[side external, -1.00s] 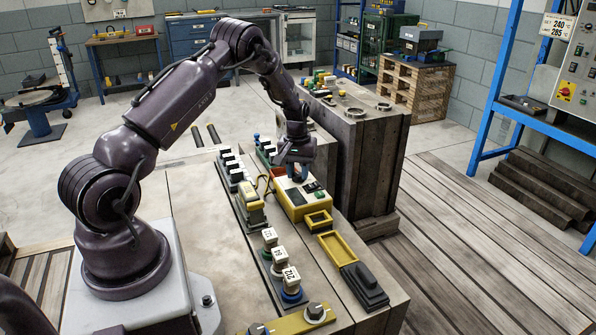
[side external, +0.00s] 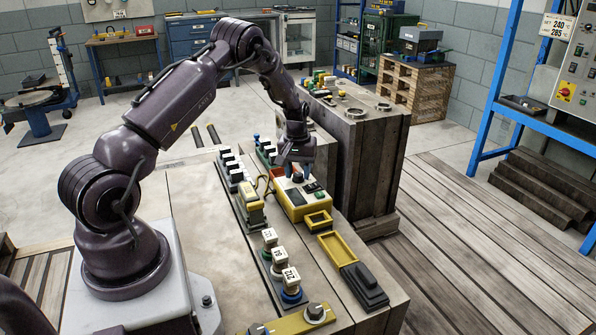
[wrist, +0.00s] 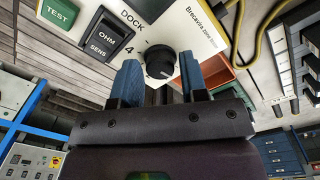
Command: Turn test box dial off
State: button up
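The test box (side external: 294,211) is yellow with a white top and sits on the bench beneath my gripper (side external: 297,175). In the wrist view, its white face (wrist: 205,20) carries a round black dial (wrist: 160,63), a green TEST button (wrist: 58,13) and a black OHM SENS switch (wrist: 103,34). My gripper (wrist: 160,82) is open, with one blue finger to each side of the dial. A gap shows between the dial and each finger. The dial's pointer setting is too small to read.
A yellow tray (side external: 338,246) and a black block (side external: 364,287) lie in front of the box. A row of numbered knobs (side external: 279,255) and a rack of black switches (side external: 230,170) stand to its left. Yellow leads (wrist: 262,30) run beside the box.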

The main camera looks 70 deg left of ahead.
aim_at(296, 174)
notch_tip(296, 174, up, 13)
dwell(0.4)
jog(key=shift+s+a, duration=0.1)
jog(key=s+d+r+m+t, duration=0.1)
jog(key=s+d+r+m, duration=0.2)
jog(key=d, duration=0.6)
jog(key=s+d+r+m+t, duration=0.2)
jog(key=s+d+r+m, duration=0.2)
jog(key=s+d+r, duration=0.4)
jog(key=s+d+r+m+t, duration=0.2)
jog(key=s+d+r+m, duration=0.2)
jog(key=s+d, duration=0.5)
jog(key=shift+d+r, duration=0.65)
jog(key=shift+d, duration=0.95)
jog(key=shift+s, duration=0.1)
